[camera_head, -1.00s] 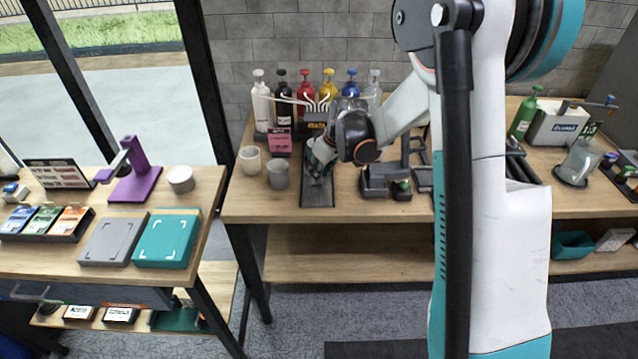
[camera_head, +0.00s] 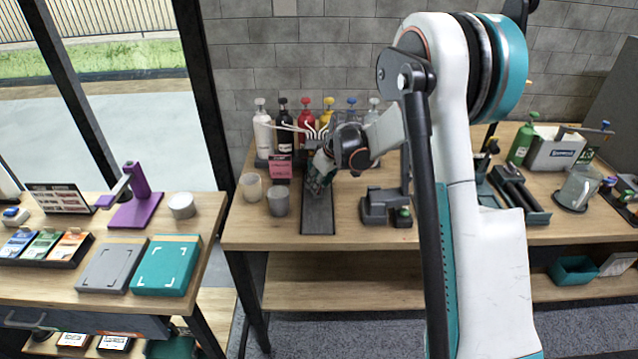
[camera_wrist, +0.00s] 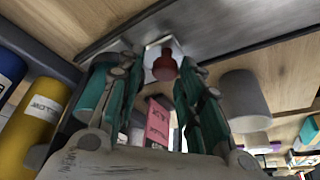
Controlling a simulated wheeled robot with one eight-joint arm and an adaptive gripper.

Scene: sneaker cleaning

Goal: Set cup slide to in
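The cup slide is a long dark grey track (camera_head: 318,212) on the middle table, running from the bottles towards the front edge. In the wrist view, its metal surface (camera_wrist: 225,35) crosses the top. A red knob (camera_wrist: 164,67) on a pale square plate (camera_wrist: 153,50) shows there. My gripper (camera_head: 318,186) is low over the track in the head view. In the wrist view, my gripper (camera_wrist: 158,75) is open, with teal fingers on both sides of the knob and gaps beside it. Whether a fingertip touches the knob cannot be told.
A pale cup (camera_head: 251,187) and a grey cup (camera_head: 278,202) stand left of the track. Several pump bottles (camera_head: 307,120) stand behind it, with a pink sign (camera_head: 279,167) at its left. A dark holder (camera_head: 383,207) stands close on the right.

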